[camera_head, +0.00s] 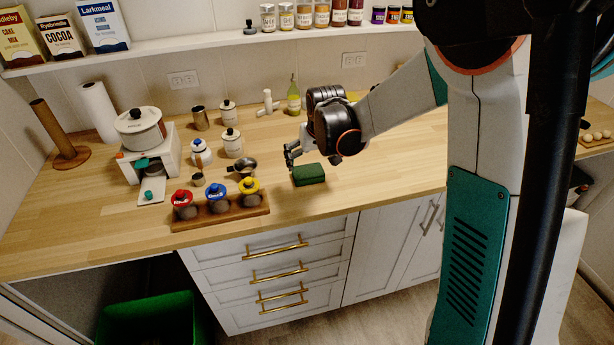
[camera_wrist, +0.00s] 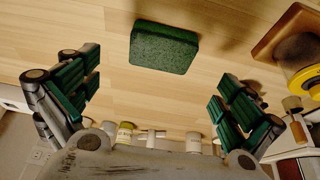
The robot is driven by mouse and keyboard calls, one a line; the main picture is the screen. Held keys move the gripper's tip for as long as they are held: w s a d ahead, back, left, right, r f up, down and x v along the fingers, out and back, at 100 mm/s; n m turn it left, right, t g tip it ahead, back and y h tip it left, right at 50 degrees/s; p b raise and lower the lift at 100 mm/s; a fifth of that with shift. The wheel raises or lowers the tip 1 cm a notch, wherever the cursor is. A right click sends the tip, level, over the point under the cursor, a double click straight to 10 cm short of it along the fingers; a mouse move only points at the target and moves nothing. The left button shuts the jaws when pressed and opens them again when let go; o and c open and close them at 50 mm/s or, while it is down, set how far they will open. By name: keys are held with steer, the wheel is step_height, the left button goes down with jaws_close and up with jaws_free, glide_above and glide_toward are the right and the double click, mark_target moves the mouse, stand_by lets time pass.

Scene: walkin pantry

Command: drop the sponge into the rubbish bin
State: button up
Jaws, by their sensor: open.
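The green sponge (camera_head: 308,174) lies on the wooden counter near its front edge, right of the jar rack. It also shows in the wrist view (camera_wrist: 164,47), beyond my fingers and between their two lines, not touched by either. My gripper (camera_head: 294,154) is open and empty, just behind and left of the sponge in the head view. In the wrist view my gripper (camera_wrist: 158,98) has its green-padded fingers spread wide. The rubbish bin is the green tub (camera_head: 148,318) on the floor under the counter at the lower left; its inside is mostly dark.
A wooden rack (camera_head: 221,211) with red, blue and yellow lidded jars stands left of the sponge. A dark metal pan (camera_head: 243,166), canisters (camera_head: 232,143) and a white pot (camera_head: 140,129) stand behind it. The counter right of the sponge is clear.

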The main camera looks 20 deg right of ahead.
mark_target(309, 172)
steer(key=shift+b+x, duration=1.3)
steer(key=shift+x, duration=2.6)
steer(key=shift+a, duration=0.15)
steer(key=c, duration=0.8)
steer(key=shift+o, duration=0.2)
steer(key=shift+r, duration=0.2)
